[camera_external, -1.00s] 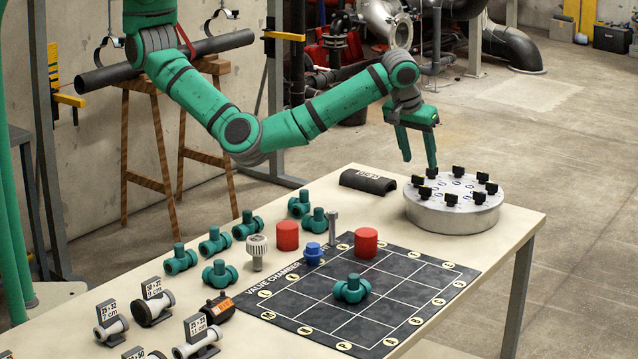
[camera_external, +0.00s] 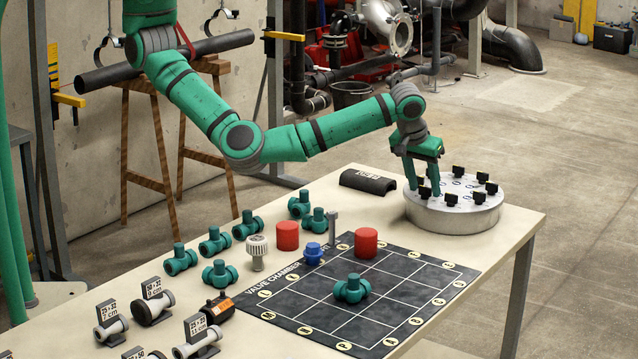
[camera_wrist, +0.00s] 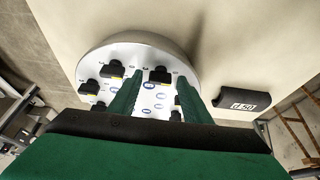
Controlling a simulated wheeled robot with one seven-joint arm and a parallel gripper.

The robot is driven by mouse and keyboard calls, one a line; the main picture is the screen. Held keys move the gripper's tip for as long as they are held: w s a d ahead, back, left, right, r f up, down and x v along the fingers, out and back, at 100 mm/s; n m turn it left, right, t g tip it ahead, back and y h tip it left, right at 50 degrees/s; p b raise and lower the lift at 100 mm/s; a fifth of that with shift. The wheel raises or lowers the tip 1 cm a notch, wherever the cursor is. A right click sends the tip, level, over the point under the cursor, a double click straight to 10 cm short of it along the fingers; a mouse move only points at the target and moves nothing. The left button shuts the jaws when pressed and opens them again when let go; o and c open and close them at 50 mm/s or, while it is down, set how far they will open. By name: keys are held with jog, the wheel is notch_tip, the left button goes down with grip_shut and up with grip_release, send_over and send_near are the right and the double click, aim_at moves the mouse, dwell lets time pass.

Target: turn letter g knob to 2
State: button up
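A round silver valve drum (camera_external: 455,215) stands at the far right end of the table, with several black knobs around the rim of its top. Blue oval marks lie inside the ring; the knob letters are too small to read. My gripper (camera_external: 421,189) points down at the drum's left side, fingers apart, tips at about knob height. In the wrist view my gripper (camera_wrist: 159,77) has a black knob with a yellow mark (camera_wrist: 160,75) showing between its fingertips. I cannot tell whether the fingers touch it. Which knob is g cannot be read.
A dark half-pipe (camera_external: 368,181) lies left of the drum. Nearer are a dark grid mat (camera_external: 400,283), two red cylinders (camera_external: 365,243), a blue fitting (camera_external: 313,253) and several green valves (camera_external: 214,242). Labelled pipe pieces (camera_external: 153,300) stand at the front left.

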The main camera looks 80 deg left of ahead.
jog(key=c, duration=0.8)
jog(key=shift+a, duration=0.1)
jog(key=m, duration=0.2)
jog(key=m+t+h, duration=0.1)
jog(key=m, duration=0.1)
jog(key=shift+a+m, duration=0.2)
jog(key=shift+m, duration=0.2)
jog(key=m+h, duration=0.1)
jog(key=m, duration=0.2)
jog(key=m+h, duration=0.2)
jog(key=m, duration=0.1)
jog(key=shift+a, duration=0.2)
jog(key=m+h, duration=0.1)
jog(key=m, duration=0.2)
jog(key=m+h, duration=0.1)
jog(key=m, duration=0.2)
jog(key=shift+w+a+r+m+g, duration=0.1)
jog(key=shift+w+a+m+g, duration=0.05)
jog(key=shift+m+g, duration=0.2)
jog(key=m+g, duration=0.1)
jog(key=m, duration=0.1)
jog(key=m+g+h, duration=0.1)
jog(key=m, duration=0.2)
jog(key=shift+w+m+h, duration=0.15)
jog(key=shift+m+h, duration=0.15)
jog(key=shift+m, duration=0.45)
